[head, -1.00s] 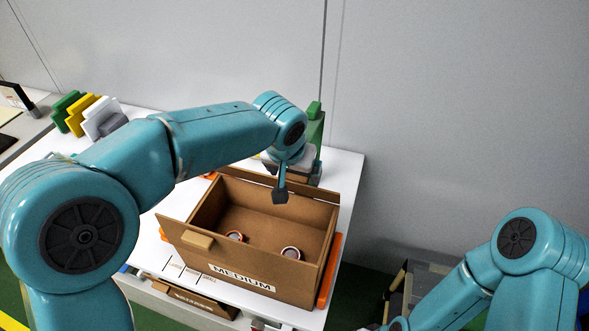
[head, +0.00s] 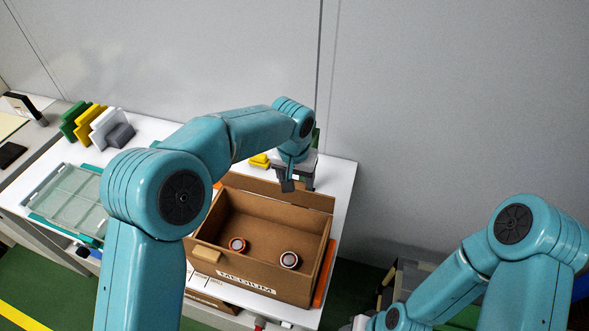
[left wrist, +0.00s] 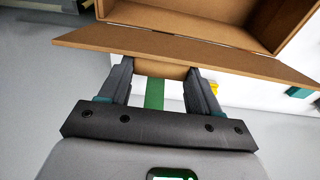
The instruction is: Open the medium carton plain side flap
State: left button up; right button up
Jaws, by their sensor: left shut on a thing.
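The medium carton (head: 262,289) is an open brown cardboard box with a MEDIUM label on its near side. Its far, plain side flap (head: 280,190) leans up and outward along the far edge. In the left wrist view this flap (left wrist: 200,52) spans the frame as a tilted board, with a tab (left wrist: 160,69) on its edge. My left gripper (left wrist: 162,75) is shut on that tab; in the head view the gripper (head: 288,186) is at the flap's far edge, partly hidden by its wrist. My right gripper is out of view; only its arm shows at lower right.
A pale tray (head: 68,196) and coloured holders (head: 90,124) stand left on the white table. A grey wall rises behind.

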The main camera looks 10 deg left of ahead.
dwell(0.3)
pick_arm(q)
jog(key=o, duration=1.5)
jog(key=shift+r, duration=0.1)
jog(key=shift+r, duration=0.3)
jog(key=r, duration=0.5)
jog(key=s+r+b, duration=0.1)
jog(key=r, duration=0.4)
jog(key=s+r, duration=0.1)
jog(key=r, duration=0.4)
jog(key=shift+s+a+r, duration=0.15)
jog(key=shift+a+r, duration=0.05)
jog(key=shift+a, duration=0.05)
